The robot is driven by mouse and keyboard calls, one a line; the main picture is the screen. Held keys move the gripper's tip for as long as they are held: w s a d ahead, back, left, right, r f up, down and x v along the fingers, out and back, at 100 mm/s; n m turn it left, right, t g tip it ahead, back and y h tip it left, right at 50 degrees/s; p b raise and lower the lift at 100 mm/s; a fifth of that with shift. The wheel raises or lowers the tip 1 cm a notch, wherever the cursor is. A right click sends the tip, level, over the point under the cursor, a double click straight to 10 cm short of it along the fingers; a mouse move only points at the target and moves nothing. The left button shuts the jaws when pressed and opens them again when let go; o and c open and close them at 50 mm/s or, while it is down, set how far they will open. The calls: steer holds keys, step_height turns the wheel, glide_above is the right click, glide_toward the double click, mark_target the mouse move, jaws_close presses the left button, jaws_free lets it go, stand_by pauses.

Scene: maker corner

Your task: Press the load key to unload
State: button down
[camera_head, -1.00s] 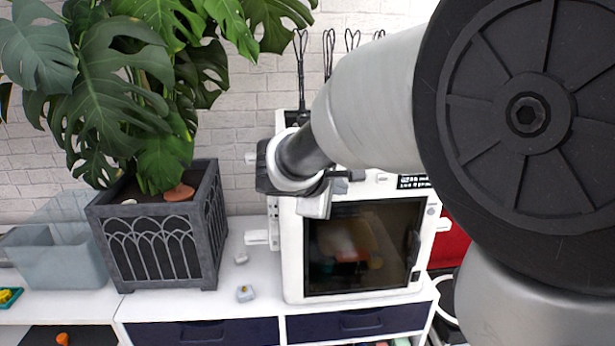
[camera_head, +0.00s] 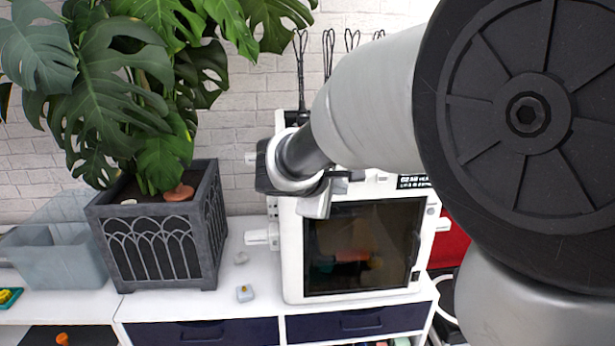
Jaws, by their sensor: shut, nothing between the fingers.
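A white boxed machine (camera_head: 292,260) with a dark front window (camera_head: 362,245) stands on the white cabinet. A small dark display (camera_head: 412,181) with white text sits above the window, partly covered by my arm. I cannot make out the load key; my arm and gripper cover much of the upper front. My gripper (camera_head: 315,206) is shut and empty at the machine's upper left front, just above the window's top left corner. I cannot tell whether its tips touch the machine.
A potted plant in a grey planter (camera_head: 160,245) stands left of the machine. A grey translucent bin (camera_head: 62,265) is at far left.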

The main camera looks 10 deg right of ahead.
steer(key=shift+w, duration=0.2)
stand_by(0.4)
steer(key=shift+w, duration=0.25)
steer(key=shift+w, duration=0.4)
stand_by(0.5)
steer(key=shift+s+b, duration=0.2)
steer(key=shift+b, duration=0.2)
steer(key=shift+s+b, duration=0.3)
steer(key=shift+s, duration=0.3)
steer(key=shift+s, duration=0.1)
steer(key=s+b, duration=0.1)
steer(key=s, duration=0.4)
steer(key=shift+b, duration=0.35)
